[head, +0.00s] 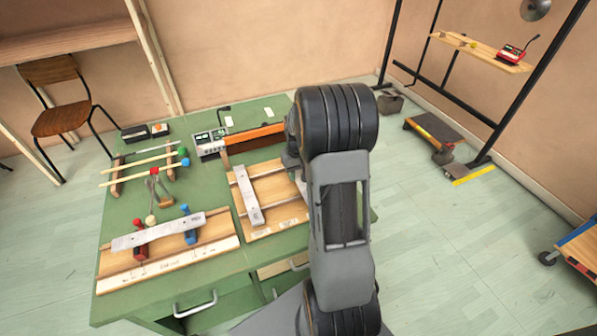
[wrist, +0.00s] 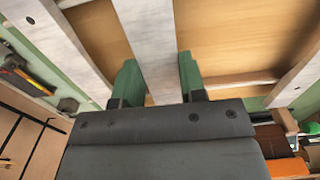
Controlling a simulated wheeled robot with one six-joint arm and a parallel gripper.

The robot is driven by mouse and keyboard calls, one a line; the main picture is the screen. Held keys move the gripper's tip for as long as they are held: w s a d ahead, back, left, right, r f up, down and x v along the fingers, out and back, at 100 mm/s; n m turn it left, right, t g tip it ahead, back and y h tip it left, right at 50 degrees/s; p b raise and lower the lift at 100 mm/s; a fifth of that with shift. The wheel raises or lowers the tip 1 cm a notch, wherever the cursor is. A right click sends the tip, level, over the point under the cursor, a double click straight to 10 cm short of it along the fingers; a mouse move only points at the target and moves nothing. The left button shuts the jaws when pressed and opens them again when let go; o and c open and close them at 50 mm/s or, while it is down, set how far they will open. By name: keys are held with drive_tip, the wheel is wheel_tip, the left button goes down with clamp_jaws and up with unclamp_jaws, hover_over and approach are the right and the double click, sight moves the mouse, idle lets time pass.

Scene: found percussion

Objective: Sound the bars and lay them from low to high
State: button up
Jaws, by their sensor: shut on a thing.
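In the wrist view, my gripper (wrist: 158,82) has its two green-padded fingers on either side of a pale metal bar (wrist: 146,40) and is shut on it. Two other pale bars show there, one at the left (wrist: 62,42) and one at the right (wrist: 298,80). In the head view, my arm hides the gripper and the bar it holds. Another grey bar (head: 160,231) lies across the front left board (head: 115,280), over a red and a blue piece. Mallets (head: 140,176) with green and blue heads rest on a rack behind.
The boards stand on a green workbench (head: 200,270). A chair (head: 60,122) is at the far left.

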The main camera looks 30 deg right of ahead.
drive_tip(key=shift+f, duration=0.25)
drive_tip(key=o, duration=1.1)
drive_tip(key=shift+r, duration=0.1)
wheel_tip(320, 180, up, 14)
drive_tip(key=shift+f+p, duration=0.2)
drive_tip(key=shift+p, duration=0.25)
drive_tip(key=shift+s, duration=0.1)
